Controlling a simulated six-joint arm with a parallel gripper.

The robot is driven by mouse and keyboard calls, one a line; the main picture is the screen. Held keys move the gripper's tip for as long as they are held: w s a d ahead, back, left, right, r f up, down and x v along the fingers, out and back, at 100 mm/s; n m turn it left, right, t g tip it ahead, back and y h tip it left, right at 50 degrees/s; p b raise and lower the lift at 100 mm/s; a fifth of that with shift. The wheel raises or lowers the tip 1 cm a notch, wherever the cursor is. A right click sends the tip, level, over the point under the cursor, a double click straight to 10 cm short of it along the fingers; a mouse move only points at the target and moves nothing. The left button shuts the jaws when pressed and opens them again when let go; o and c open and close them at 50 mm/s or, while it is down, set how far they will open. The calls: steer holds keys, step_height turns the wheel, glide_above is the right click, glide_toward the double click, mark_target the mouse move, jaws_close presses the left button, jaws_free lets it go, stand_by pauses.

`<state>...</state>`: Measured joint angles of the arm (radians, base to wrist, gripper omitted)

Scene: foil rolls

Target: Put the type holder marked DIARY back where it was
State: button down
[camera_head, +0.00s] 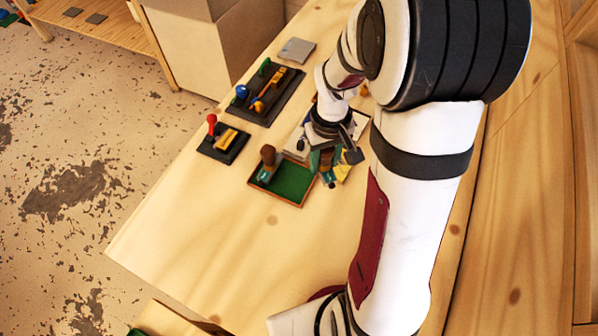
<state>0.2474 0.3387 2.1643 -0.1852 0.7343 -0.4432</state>
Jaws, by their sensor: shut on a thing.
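My gripper (338,165) is low over the table, right beside the right edge of a green-floored tray (292,183). It is shut on a small teal and brown piece (325,160), mostly hidden by the fingers and wrist. I cannot read any marking on it. A brown-handled holder with a teal base (267,165) stands in the left part of the green tray. A red-knobbed holder (212,128) stands in a small black tray (223,143). A blue-knobbed one (241,92) and a green-knobbed one (265,67) stand by a longer black tray (270,103). No DIARY lettering is legible.
A pale sheet or tray and a yellow item (344,171) lie under my gripper, partly hidden. A grey plate (297,50) lies at the back. A cardboard box (215,40) stands behind the table (200,235). The table's front left is clear. My arm covers the right side.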

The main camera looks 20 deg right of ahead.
steer(key=w+a+f, duration=0.2)
steer(key=a, duration=0.1)
steer(key=w+a+f, duration=0.1)
steer(key=shift+w+a+f, duration=0.2)
steer(key=shift+a+f, duration=0.05)
steer(key=shift+a, duration=0.1)
step_height(320, 180, down, 4)
steer(key=shift+w+a+f, duration=0.1)
steer(key=shift+a, duration=0.05)
steer(key=shift+f, duration=0.1)
steer(key=shift+c, duration=2.2)
jaws_free()
step_height(320, 180, up, 13)
steer(key=s+a+r+m, duration=0.2)
steer(key=s, duration=0.5)
steer(key=s+a+r+m+y, duration=0.1)
steer(key=s+a+r, duration=0.1)
steer(key=s, duration=0.5)
steer(key=s+a+r+m, duration=0.2)
steer(key=s, duration=0.6)
steer(key=shift+a+r+m+y, duration=0.15)
steer(key=shift+r+m+y, duration=0.15)
steer(key=shift+y, duration=0.1)
